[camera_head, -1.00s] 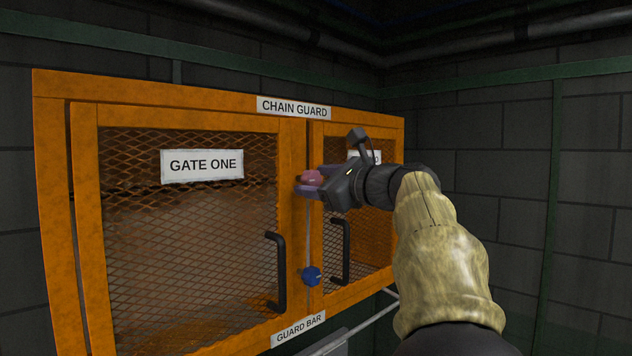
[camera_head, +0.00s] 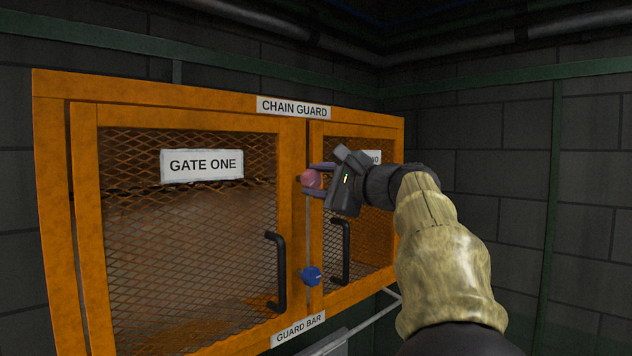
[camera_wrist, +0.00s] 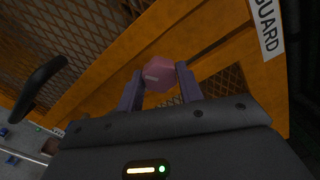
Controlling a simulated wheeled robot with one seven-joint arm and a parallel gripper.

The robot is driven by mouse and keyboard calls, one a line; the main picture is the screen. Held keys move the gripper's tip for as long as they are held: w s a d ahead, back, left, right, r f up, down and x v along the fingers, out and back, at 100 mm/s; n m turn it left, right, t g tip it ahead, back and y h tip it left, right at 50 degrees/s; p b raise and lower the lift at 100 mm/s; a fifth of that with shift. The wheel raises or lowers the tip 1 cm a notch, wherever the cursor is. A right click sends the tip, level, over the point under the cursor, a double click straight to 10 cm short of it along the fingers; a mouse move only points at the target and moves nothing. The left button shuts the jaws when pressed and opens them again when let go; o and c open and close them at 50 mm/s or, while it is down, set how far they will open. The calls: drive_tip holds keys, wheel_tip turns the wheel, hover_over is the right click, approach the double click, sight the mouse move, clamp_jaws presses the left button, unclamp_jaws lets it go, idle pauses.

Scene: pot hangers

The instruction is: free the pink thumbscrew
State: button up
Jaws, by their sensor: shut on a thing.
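The pink thumbscrew (camera_head: 311,180) sits on the orange strip between the two mesh gates, in the upper part of the cabinet front. It also shows in the wrist view (camera_wrist: 160,74) as a faceted pink knob between two purple fingers. My gripper (camera_head: 313,181) is shut on it, with a finger on either side. In the wrist view my gripper (camera_wrist: 159,84) is rolled relative to the cabinet. The screw's shank and the surface behind the knob are hidden.
A blue thumbscrew (camera_head: 311,276) sits lower on the same strip. Black handles stand out on gate one (camera_head: 277,272) and on the right gate (camera_head: 346,252). A CHAIN GUARD label (camera_head: 293,107) is above. Open space lies in front of gate one.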

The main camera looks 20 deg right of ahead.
sight(315, 180)
drive_tip(key=n, duration=0.9)
drive_tip(key=shift+f+n, duration=0.1)
drive_tip(key=shift+n, duration=0.2)
drive_tip(key=o, duration=1.1)
drive_tip(key=shift+s, duration=0.1)
drive_tip(key=shift+d, duration=0.1)
drive_tip(key=shift+b+v, duration=1)
drive_tip(key=shift+v, duration=1.2)
drive_tip(key=shift+s, duration=0.3)
